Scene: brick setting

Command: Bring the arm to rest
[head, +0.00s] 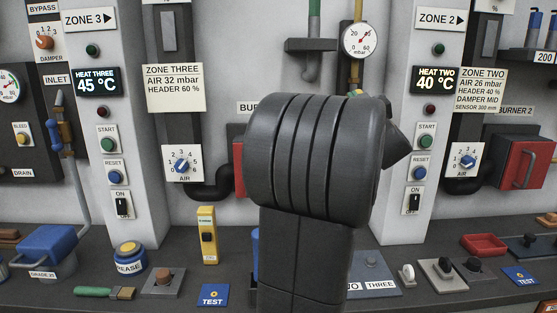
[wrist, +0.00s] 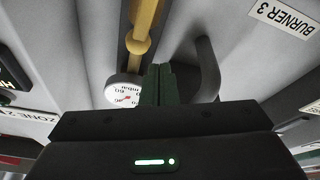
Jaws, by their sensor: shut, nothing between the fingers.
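My gripper (wrist: 158,84) shows in the wrist view, with its two dark green fingers together and nothing between them. It points toward a yellow pipe (wrist: 145,25) and a round gauge (wrist: 124,90), apart from them as far as I can tell. In the head view my dark arm rises in the middle of the picture, in front of the wall, and the gripper itself is hidden behind it.
A bench holds a yellow device (head: 207,235), a grease tin (head: 130,257), a brush (head: 104,292) and a red tray (head: 484,246). Panels with knobs and switches line the wall. The gauge (head: 360,40) and a red box (head: 239,168) are close to my arm.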

